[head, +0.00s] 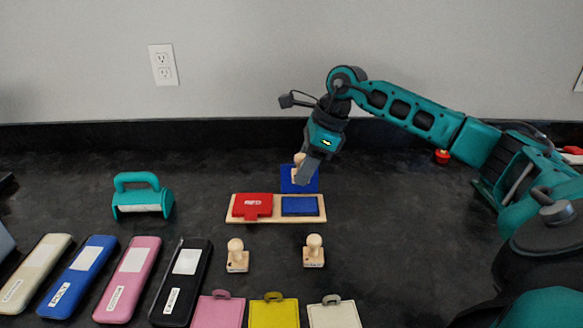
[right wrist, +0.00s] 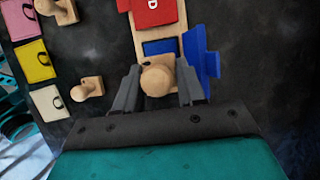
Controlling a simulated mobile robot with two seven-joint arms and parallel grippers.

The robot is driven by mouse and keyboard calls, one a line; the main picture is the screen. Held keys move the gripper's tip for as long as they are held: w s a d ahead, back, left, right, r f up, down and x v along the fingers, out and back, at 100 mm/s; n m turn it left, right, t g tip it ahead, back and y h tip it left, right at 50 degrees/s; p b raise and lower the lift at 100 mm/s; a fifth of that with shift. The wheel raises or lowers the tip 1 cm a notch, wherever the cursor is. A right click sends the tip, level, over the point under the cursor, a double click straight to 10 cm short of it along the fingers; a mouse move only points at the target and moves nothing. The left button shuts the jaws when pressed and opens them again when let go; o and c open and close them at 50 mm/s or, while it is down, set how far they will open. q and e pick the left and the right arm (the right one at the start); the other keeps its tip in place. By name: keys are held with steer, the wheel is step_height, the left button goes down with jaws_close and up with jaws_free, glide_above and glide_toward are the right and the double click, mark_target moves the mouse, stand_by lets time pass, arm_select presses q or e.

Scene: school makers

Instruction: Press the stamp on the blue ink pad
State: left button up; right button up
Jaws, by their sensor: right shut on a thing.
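My right gripper (head: 302,172) points down and is shut on the round wooden handle of a stamp (right wrist: 157,80), which also shows partly behind the finger in the head view (head: 299,158). The blue ink pad (head: 300,207) sits on the right of a wooden tray (head: 273,219). Its blue lid (head: 287,181) stands open at the back, behind the gripper. In the right wrist view the blue pad (right wrist: 158,47) is just beyond the held stamp. My left gripper is not in view.
A red pad (head: 252,205) marked RED is beside the blue one. Two wooden stamps (head: 237,257) (head: 314,252) stand in front. Pink, yellow and white tags (head: 274,312) lie nearer. Several cases (head: 84,275) and a teal tool (head: 143,197) are at left.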

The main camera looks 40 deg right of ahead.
mark_target(296, 204)
steer(key=shift+f+b, duration=2.35)
steer(key=shift+f, duration=0.95)
steer(key=shift+f, duration=0.2)
steer(key=shift+r, duration=0.15)
step_height(296, 204, up, 7)
steer(key=p, duration=0.5)
steer(key=shift+s, duration=0.1)
